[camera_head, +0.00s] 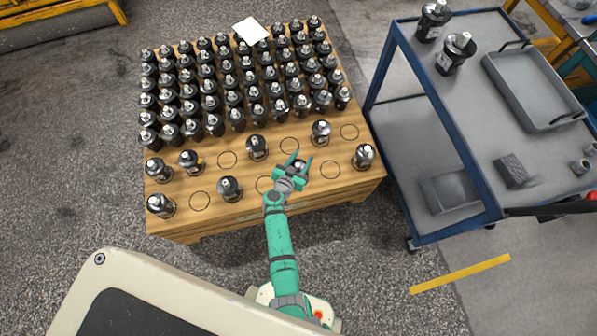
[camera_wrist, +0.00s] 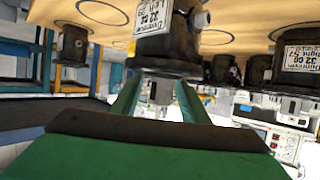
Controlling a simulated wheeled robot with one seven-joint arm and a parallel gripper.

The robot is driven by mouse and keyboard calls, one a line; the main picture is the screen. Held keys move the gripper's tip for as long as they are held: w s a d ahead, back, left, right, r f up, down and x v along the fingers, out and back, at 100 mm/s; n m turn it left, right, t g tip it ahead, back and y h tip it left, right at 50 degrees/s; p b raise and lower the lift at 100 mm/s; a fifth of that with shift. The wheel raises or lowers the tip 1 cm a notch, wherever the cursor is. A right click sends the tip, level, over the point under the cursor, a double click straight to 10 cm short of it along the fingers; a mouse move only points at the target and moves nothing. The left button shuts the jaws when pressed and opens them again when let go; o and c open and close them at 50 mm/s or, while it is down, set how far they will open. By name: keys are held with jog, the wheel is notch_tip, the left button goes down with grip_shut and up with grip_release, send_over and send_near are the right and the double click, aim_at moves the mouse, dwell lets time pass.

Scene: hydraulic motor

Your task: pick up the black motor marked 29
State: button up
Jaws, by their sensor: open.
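My gripper (camera_head: 300,158) is open over the front right part of a wooden pallet (camera_head: 220,221). A dark motor (camera_head: 299,166) stands there at the fingers, mostly hidden by my gripper. In the wrist view, which is upside down, a black motor (camera_wrist: 165,48) with a white label fills the space ahead of my gripper (camera_wrist: 158,98). Its shaft end lies between the two spread green fingers; I cannot tell whether they touch it.
Other motors stand loosely nearby, such as one at the right (camera_head: 364,156) and one at the front (camera_head: 229,188). Dense rows of motors (camera_head: 240,85) fill the pallet's back. Empty marked circles (camera_head: 199,201) lie between. A blue-framed cart (camera_head: 440,140) stands at the right.

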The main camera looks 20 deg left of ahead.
grip_shut()
dwell(1.3)
jog(key=shift+w+r, duration=0.1)
jog(key=shift+r, duration=0.1)
